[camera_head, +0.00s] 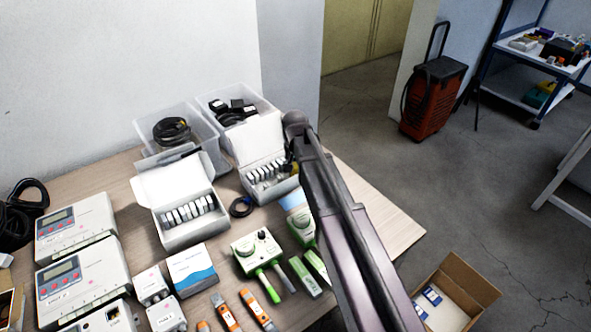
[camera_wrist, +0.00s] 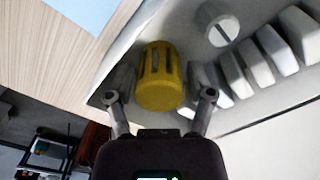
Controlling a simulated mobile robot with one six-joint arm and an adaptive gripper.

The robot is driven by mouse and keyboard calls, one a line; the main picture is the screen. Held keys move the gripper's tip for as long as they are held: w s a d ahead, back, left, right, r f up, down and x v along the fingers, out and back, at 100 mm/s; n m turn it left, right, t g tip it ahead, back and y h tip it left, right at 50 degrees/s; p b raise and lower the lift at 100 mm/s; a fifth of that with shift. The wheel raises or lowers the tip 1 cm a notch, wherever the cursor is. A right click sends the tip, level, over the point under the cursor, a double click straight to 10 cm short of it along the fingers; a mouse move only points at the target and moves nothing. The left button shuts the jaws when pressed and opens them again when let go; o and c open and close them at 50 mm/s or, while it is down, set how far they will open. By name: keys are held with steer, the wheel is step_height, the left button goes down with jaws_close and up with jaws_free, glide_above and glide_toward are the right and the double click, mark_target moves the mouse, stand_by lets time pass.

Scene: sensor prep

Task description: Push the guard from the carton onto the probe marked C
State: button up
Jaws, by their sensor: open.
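The yellow slotted guard (camera_wrist: 161,78) sits in the carton (camera_wrist: 262,108), close to its wall, in the wrist view. My gripper (camera_wrist: 159,97) is open, with one finger on each side of the guard's near end. I cannot tell whether the fingers touch it. In the head view my arm reaches over the right-hand open carton (camera_head: 262,199), and my gripper is mostly hidden behind the arm. Orange-and-white probes (camera_head: 258,306) and green-and-white ones (camera_head: 269,287) lie near the table's front. I cannot make out a letter C on any.
A grey knob-like piece (camera_wrist: 215,22) and several pale blocks (camera_wrist: 272,45) stand beside the guard. A second open carton (camera_head: 185,231), clear bins (camera_head: 177,131) and white units (camera_head: 75,226) crowd the table (camera_head: 400,222). A brown box (camera_head: 458,300) stands at lower right.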

mark_target(295, 165)
steer(key=c, duration=0.9)
steer(key=shift+o, duration=0.2)
steer(key=shift+r, duration=0.1)
steer(key=shift+r+p, duration=2.4)
steer(key=shift+p, duration=0.1)
steer(key=shift+r, duration=0.1)
step_height(295, 165, up, 8)
steer(key=p, duration=0.8)
steer(key=shift+r+p, duration=0.2)
steer(key=shift+p, duration=0.15)
steer(key=shift+s, duration=0.1)
